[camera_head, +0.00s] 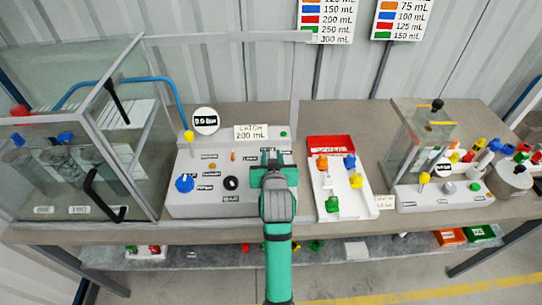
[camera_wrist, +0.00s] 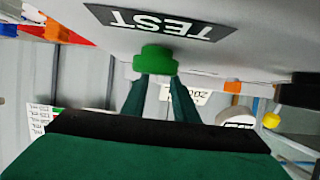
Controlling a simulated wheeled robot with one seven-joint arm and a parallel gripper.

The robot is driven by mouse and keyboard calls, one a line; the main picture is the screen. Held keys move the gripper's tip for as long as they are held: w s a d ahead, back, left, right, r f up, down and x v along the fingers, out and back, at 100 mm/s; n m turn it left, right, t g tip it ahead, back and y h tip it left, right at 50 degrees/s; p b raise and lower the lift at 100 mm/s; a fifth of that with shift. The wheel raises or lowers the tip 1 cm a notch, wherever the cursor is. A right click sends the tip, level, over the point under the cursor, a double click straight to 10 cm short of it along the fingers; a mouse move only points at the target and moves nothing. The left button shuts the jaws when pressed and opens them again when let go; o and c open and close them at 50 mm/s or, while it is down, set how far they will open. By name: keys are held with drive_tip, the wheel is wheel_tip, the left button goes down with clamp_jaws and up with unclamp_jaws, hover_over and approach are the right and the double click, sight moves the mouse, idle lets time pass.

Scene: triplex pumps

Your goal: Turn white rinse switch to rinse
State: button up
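The white pump panel box (camera_head: 200,203) stands on the bench. It carries a blue knob (camera_head: 184,184), a black round part (camera_head: 231,183) and small orange parts. I cannot make out the white rinse switch or its label. My gripper (camera_head: 272,165) is over the right part of the panel and hides what lies under it. In the wrist view, a green knob (camera_wrist: 155,60) beside a black TEST label (camera_wrist: 165,22) is at the tips of my gripper (camera_wrist: 158,85). The two fingers are apart; I cannot tell whether they press on the knob.
A glass cabinet (camera_head: 120,100) with a black handle stands at the left. A red and white tray (camera_head: 331,145) with coloured parts is right of my gripper. A second, smaller station (camera_head: 425,200) stands farther right. A clear frame rises behind the panel.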

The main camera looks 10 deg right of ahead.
drive_tip(key=shift+w+d+f, duration=0.1)
drive_tip(key=shift+w+d, duration=0.05)
drive_tip(key=shift+w, duration=0.15)
clamp_jaws()
drive_tip(key=shift+h, duration=0.3)
drive_tip(key=m+h, duration=0.1)
drive_tip(key=a+m+h, duration=0.1)
drive_tip(key=shift+w+m+g+h, duration=0.1)
drive_tip(key=shift+m+g+h, duration=0.2)
drive_tip(key=shift+m+g, duration=0.1)
drive_tip(key=m+h, duration=0.1)
drive_tip(key=m+g+h, duration=0.1)
drive_tip(key=shift+w+a+m+h, duration=0.15)
drive_tip(key=shift+m+h, duration=0.15)
drive_tip(key=shift+h, duration=0.1)
drive_tip(key=m+g+h, duration=0.2)
drive_tip(key=m+g, duration=0.1)
drive_tip(key=m+g+h, duration=0.1)
drive_tip(key=g, duration=0.1)
drive_tip(key=shift+w+a+m+h, duration=0.1)
drive_tip(key=shift+w+m+h, duration=0.2)
drive_tip(key=shift+m+h, duration=0.1)
drive_tip(key=shift+a+m+g+h, duration=0.1)
drive_tip(key=shift+m+g+h, duration=0.2)
drive_tip(key=shift+m+g, duration=0.45)
drive_tip(key=shift+f+m, duration=0.1)
drive_tip(key=shift+m, duration=0.15)
